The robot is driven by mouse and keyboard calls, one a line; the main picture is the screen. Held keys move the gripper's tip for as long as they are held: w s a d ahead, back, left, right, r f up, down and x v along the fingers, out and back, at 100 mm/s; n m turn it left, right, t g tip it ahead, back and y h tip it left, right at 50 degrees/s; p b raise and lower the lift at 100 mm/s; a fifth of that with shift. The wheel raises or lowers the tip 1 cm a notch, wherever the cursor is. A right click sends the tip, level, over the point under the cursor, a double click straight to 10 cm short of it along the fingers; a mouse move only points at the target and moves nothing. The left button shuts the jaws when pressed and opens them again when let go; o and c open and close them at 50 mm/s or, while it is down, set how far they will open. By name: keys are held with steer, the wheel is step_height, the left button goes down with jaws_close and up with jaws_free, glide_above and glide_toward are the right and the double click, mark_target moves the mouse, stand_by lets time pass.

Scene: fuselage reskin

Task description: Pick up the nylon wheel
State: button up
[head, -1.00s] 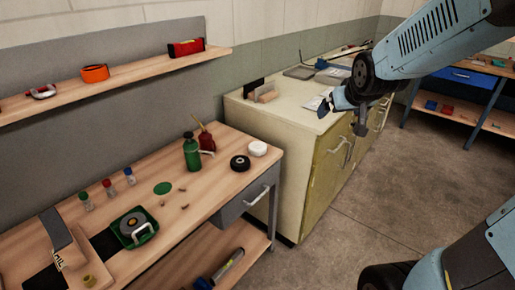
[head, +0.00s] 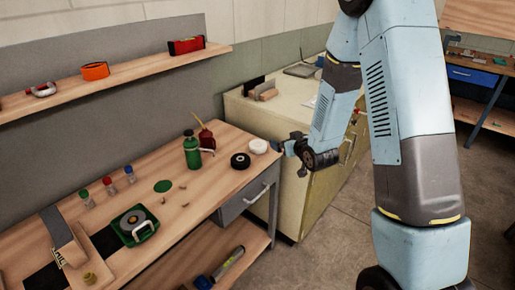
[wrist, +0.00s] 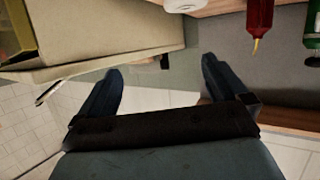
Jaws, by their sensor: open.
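The nylon wheel is the white disc (head: 258,146) lying flat near the right end of the wooden workbench, beside a black wheel (head: 240,160). In the wrist view, part of the white wheel (wrist: 185,4) shows at the top edge, cut off by the frame. My gripper (head: 282,146) is just right of the white wheel in the head view, near the bench's right end, apart from it. In the wrist view my gripper (wrist: 163,72) has its two fingers spread wide with nothing between them.
A green bottle (head: 192,152) and a red oil can (head: 205,138) stand left of the wheels. A cream cabinet (head: 285,118) adjoins the bench on the right. A shelf (head: 130,78) runs along the wall above. Small bottles and a green tray (head: 152,233) are farther left.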

steer(key=y, duration=0.2)
glide_toward(259, 145)
steer(key=shift+n+t, duration=0.3)
steer(key=shift+t, duration=0.1)
steer(key=w+a+f, duration=0.2)
steer(key=w, duration=0.1)
steer(key=shift+w+a, duration=0.1)
steer(key=shift+w, duration=0.05)
steer(key=shift+x, duration=2.65)
steer(key=shift+w+r, duration=0.1)
steer(key=shift+r, duration=0.1)
steer(key=shift+c, duration=0.5)
steer(key=c, duration=0.9)
steer(key=shift+r, duration=0.1)
